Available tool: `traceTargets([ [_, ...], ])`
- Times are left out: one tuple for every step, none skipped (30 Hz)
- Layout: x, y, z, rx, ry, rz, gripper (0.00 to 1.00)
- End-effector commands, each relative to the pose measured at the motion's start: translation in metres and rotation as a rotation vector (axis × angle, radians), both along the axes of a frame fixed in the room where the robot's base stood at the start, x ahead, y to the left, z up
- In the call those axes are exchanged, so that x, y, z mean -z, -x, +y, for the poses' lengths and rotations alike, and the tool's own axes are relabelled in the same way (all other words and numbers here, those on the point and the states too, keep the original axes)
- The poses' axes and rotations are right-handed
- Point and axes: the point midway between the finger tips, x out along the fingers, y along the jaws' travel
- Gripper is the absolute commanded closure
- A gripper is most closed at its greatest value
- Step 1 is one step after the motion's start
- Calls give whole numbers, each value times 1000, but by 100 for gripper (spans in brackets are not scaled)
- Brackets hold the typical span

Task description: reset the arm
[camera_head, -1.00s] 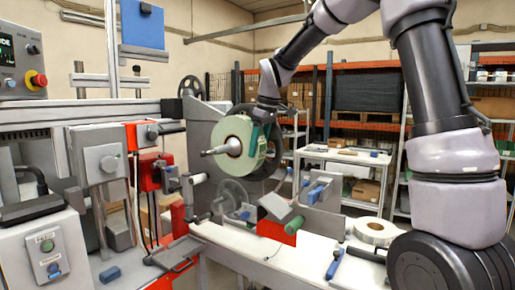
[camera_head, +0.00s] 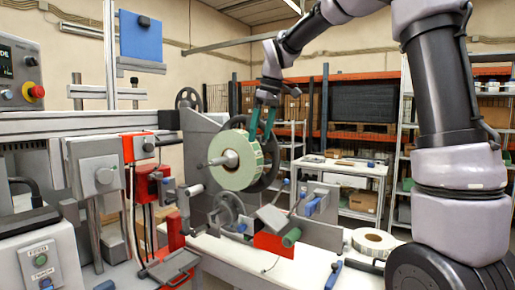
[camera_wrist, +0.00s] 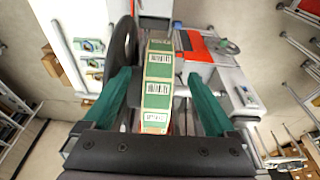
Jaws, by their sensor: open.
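My gripper (camera_head: 262,125) is at the upper right of the tape reel on the spindle. Its two green fingers are spread apart. In the wrist view my gripper (camera_wrist: 160,100) is open, with a finger on each side of the reel's label-covered edge (camera_wrist: 157,85). Neither finger appears to press on it. The reel (camera_head: 224,177) has pale green labels and hangs upright on the machine's spindle, in front of a dark disc (camera_head: 268,168). My arm reaches in from the right and bends down to the gripper. Whether the fingertips overlap the reel's rim is hard to tell.
A second reel (camera_head: 371,243) lies flat on the white bench, near a blue-handled tool (camera_head: 334,274). The labelling machine's red and grey units (camera_head: 147,186) stand to the left. A white table (camera_head: 372,170) and shelves are behind. Open air lies above the reel.

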Motion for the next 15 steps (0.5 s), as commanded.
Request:
traceTargets([
  [-7, 0, -1, 1, -1, -3, 9],
  [-10, 1, -2, 1, -2, -2, 9],
  [-13, 2, -2, 0, 0, -3, 9],
  [-15, 2, -3, 0, 0, -3, 9],
  [-17, 2, -3, 0, 0, -1, 9],
  [-18, 3, -4, 0, 0, -1, 9],
  [-19, 3, -4, 0, 0, -1, 9],
  [-19, 3, -4, 0, 1, -1, 9],
  [-20, 3, -4, 0, 1, -1, 9],
  [-19, 3, -4, 0, 1, -1, 9],
  [-19, 3, -4, 0, 1, -1, 9],
  [-19, 3, -4, 0, 0, -1, 9],
  [-19, 3, -4, 0, 0, -1, 9],
  [-19, 3, -4, 0, 0, -1, 9],
  [-19, 3, -4, 0, 0, -1, 9],
])
